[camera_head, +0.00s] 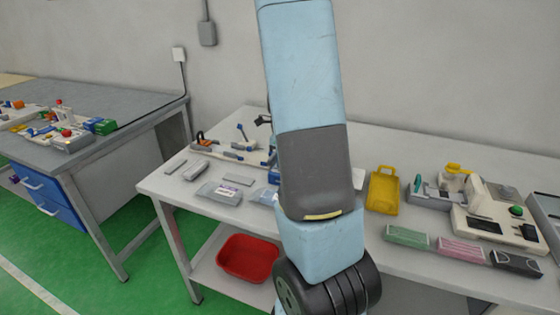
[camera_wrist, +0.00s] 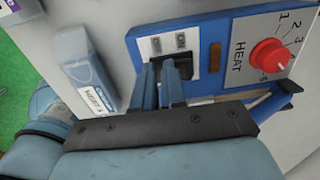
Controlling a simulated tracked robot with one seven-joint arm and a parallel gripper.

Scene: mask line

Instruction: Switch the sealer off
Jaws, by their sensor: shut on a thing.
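The sealer's blue control panel (camera_wrist: 205,30) fills the upper middle of the wrist view. It carries a black switch (camera_wrist: 186,62) below small printed labels, one reading ON, and a red HEAT knob (camera_wrist: 268,54) to the right. My gripper (camera_wrist: 170,68) is at the switch, its two fingers close together and shut on it. The fingers partly cover the switch, so I cannot tell its position. In the head view my arm hides the gripper and most of the sealer; a little blue shows left of the arm.
A blue-grey labelled block (camera_wrist: 90,75) lies left of the panel. On the white table (camera_head: 395,250) stand a yellow holder (camera_head: 383,190), green (camera_head: 407,237) and pink (camera_head: 461,250) packs, and a cream machine (camera_head: 490,215). A red bin (camera_head: 248,258) sits below. A grey bench (camera_head: 130,92) stands left.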

